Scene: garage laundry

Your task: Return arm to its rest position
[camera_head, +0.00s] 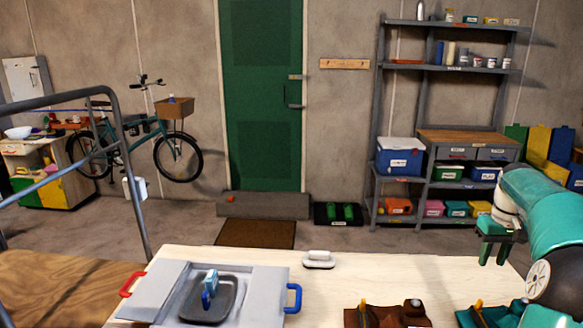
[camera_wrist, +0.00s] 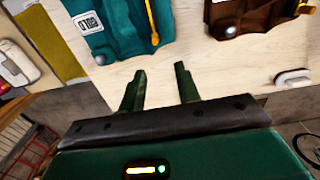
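My arm reaches in from the right edge in the head view, and my gripper (camera_head: 497,246) hangs above the right end of the pale wooden table (camera_head: 440,275). In the wrist view, the two dark green fingers of my gripper (camera_wrist: 160,75) stand apart with nothing between them. Beyond the fingertips lie a teal pouch-like item (camera_wrist: 115,25) with a label and a yellow stick, and a brown one (camera_wrist: 250,15). Both also show on the table's front right in the head view, the brown one (camera_head: 385,316) left of the teal one (camera_head: 495,316).
A grey tray (camera_head: 258,277) with red and blue handles holds a dark pan with a blue item. A white-handled object (camera_head: 318,260) lies at the table's back edge. A metal rail (camera_head: 130,150) stands left. Shelves (camera_head: 445,70), a green door (camera_head: 262,95) and a bicycle (camera_head: 180,155) are farther back.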

